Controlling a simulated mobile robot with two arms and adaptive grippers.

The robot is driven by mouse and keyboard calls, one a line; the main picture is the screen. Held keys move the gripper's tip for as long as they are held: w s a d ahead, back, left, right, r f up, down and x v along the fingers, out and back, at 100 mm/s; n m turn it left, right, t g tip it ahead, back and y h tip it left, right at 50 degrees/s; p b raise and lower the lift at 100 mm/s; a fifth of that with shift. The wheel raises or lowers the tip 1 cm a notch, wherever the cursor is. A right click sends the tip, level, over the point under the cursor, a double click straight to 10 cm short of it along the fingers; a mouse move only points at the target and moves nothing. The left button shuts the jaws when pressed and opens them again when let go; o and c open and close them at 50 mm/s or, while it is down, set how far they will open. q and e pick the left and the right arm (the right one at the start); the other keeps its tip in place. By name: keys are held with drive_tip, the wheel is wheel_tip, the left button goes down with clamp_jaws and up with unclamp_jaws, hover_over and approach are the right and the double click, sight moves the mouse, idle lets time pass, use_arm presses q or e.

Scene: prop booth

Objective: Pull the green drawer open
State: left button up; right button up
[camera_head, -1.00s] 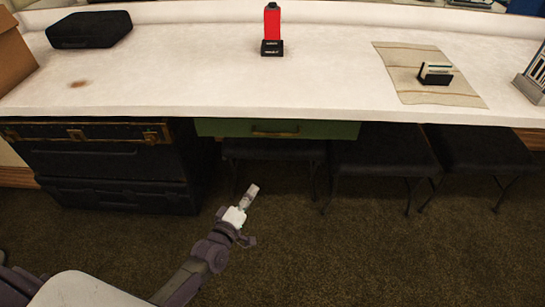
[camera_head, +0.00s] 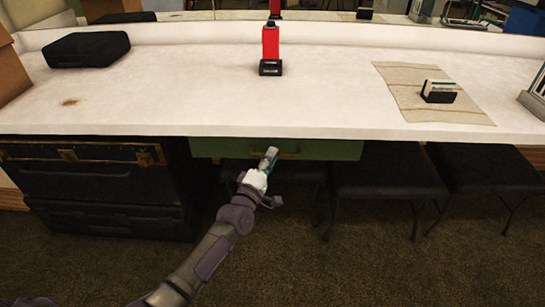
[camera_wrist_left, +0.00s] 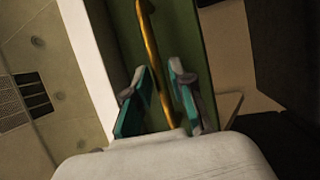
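The green drawer (camera_head: 335,150) sits under the white counter's front edge and looks shut. Its brass bar handle (camera_head: 291,154) is partly hidden by my left gripper (camera_head: 269,157). In the left wrist view the handle (camera_wrist_left: 151,48) runs between the two teal-and-grey fingers of my left gripper (camera_wrist_left: 158,92), across the green drawer front (camera_wrist_left: 190,35). The fingers stand apart, with a gap on each side of the handle. My right gripper is in neither view.
The white counter (camera_head: 180,98) overhangs the drawer. A dark trunk (camera_head: 85,180) stands to its left. Black stools (camera_head: 380,172) stand below and right. A red device (camera_head: 270,45) stands on the counter. The carpet in front is open.

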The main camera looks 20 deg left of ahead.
use_arm(q)
drive_tip(key=shift+w+d+r, duration=0.1)
drive_tip(key=shift+w+r, duration=0.05)
drive_tip(key=shift+w, duration=0.55)
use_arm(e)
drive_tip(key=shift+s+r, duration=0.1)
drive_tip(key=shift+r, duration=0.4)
use_arm(q)
clamp_jaws()
drive_tip(key=shift+s, duration=0.1)
